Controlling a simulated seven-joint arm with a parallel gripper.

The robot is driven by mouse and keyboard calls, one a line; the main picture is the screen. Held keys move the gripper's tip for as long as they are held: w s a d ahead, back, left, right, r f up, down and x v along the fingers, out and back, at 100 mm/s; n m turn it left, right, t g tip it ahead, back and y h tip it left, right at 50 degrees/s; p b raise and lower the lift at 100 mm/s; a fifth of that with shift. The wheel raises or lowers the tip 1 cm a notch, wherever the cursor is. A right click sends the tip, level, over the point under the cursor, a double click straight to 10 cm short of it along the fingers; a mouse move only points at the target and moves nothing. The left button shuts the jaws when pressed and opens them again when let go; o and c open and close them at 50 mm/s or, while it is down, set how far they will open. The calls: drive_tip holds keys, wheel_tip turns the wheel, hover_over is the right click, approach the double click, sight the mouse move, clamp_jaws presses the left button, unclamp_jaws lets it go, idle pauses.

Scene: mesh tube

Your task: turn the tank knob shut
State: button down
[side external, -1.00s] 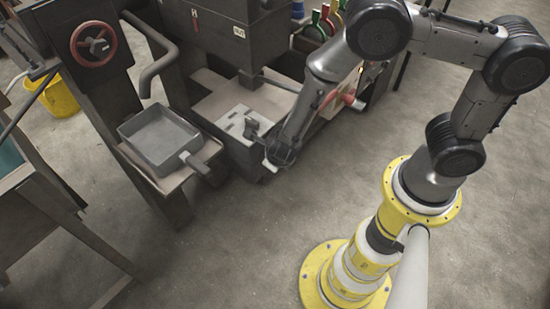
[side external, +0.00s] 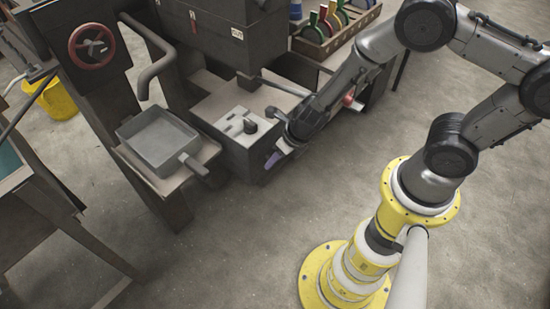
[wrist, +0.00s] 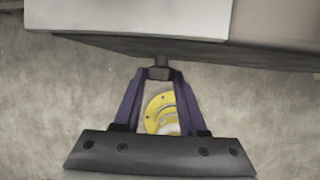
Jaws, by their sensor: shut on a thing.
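A small dark knob (wrist: 159,73) on a short stem sits under the edge of a pale-topped block in the wrist view. My gripper (wrist: 158,74) has its two purple fingers closed on it, one on each side. In the side external view my gripper (side external: 272,162) is low at the right side of the dark block (side external: 232,158), fingers angled down-left. The knob is too small or hidden to make out there. I cannot tell how far it is turned.
A rack (side external: 330,35) of coloured rings is behind.

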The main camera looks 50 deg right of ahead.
drive_tip(key=shift+d+y, duration=0.1)
drive_tip(key=shift+y, duration=0.3)
drive_tip(key=shift+w, duration=0.1)
drive_tip(key=shift+c, duration=2.3)
unclamp_jaws()
drive_tip(key=shift+r, duration=0.1)
wheel_tip(320, 180, up, 11)
drive_tip(key=s, duration=0.2)
drive_tip(key=shift+d+r, duration=0.2)
drive_tip(key=shift+d, duration=0.2)
